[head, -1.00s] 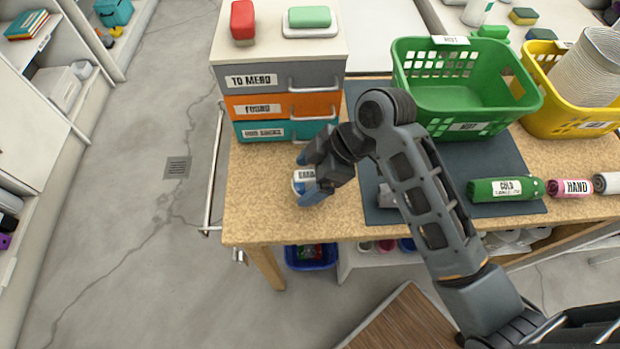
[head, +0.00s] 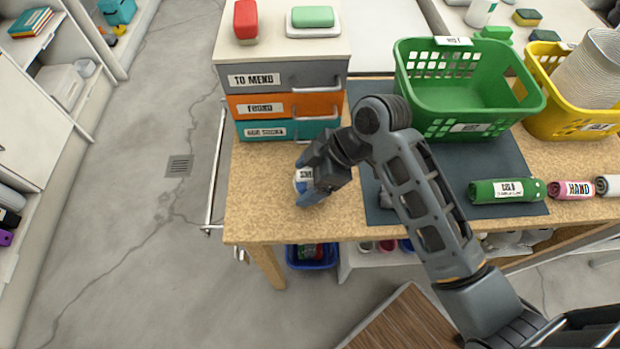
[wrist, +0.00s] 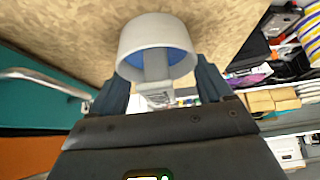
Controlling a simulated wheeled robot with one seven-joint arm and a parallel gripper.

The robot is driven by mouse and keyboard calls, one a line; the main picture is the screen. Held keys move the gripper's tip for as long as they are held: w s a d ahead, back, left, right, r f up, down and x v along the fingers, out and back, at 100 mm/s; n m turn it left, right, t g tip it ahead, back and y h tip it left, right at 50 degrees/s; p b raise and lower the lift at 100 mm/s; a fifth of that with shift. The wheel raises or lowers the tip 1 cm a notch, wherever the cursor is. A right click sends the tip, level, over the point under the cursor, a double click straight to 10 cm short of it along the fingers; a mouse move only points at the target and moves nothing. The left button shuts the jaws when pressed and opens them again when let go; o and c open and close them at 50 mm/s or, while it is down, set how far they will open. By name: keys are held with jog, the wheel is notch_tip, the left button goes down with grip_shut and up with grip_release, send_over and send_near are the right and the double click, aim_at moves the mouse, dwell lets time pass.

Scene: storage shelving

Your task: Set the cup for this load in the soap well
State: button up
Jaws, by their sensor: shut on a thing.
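A white cup (head: 301,187) with a label and some blue is at the left part of the wooden worktop, mostly hidden behind my gripper (head: 314,184). In the wrist view the cup (wrist: 150,36) is white outside and blue inside, between my two fingers. My gripper is shut on it. The label is too small and partly covered to read. I cannot tell if the cup touches the worktop. I cannot pick out a soap well; a small grey thing (head: 385,198) on the dark mat is mostly hidden by my arm.
A drawer unit (head: 282,75) stands just behind the cup. A green basket (head: 465,125) and a yellow basket (head: 570,122) stand at the back right. A green roll (head: 495,190) labelled COLD and a pink roll (head: 570,190) labelled HAND lie right. The worktop's front-left corner is bare.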

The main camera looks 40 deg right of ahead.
jog(key=shift+r, duration=0.1)
jog(key=shift+r, duration=0.55)
notch_tip(320, 180, up, 3)
jog(key=shift+w+f, duration=0.1)
jog(key=s+d+r+p, duration=0.1)
jog(key=s+d+r, duration=0.6)
jog(key=d, duration=0.1)
jog(key=shift+s+d, duration=0.35)
jog(key=shift+d, duration=0.05)
